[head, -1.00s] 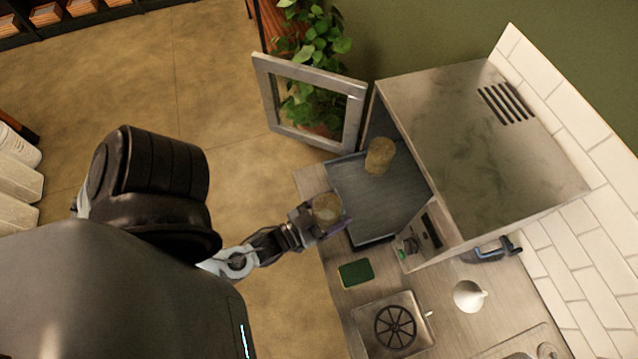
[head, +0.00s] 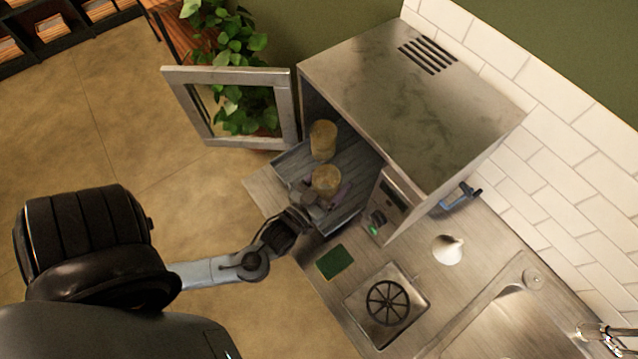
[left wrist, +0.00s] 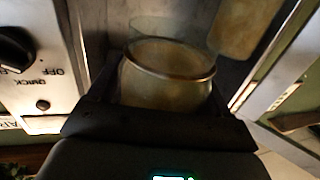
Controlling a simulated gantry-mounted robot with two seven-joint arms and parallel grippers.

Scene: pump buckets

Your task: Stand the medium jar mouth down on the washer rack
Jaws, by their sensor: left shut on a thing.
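My left gripper (head: 322,196) is shut on a yellowish, cloudy glass jar (head: 325,179). It holds the jar over the front part of the grey washer rack (head: 347,206). In the left wrist view the held jar (left wrist: 168,88) sits between the dark fingers, with a round rim showing at its far end. I cannot tell whether it touches the rack. A second, similar jar (head: 322,138) stands on the rack farther back, close to the held one and apart from it; part of it shows in the left wrist view (left wrist: 243,28). My right gripper is not in view.
The steel washer (head: 415,100) rises to the right of the rack, with its framed door (head: 232,74) open at the left. A control panel (head: 388,205) flanks the rack. A green sponge (head: 335,262), a drain plate (head: 388,302) and a white funnel (head: 447,250) occupy the counter.

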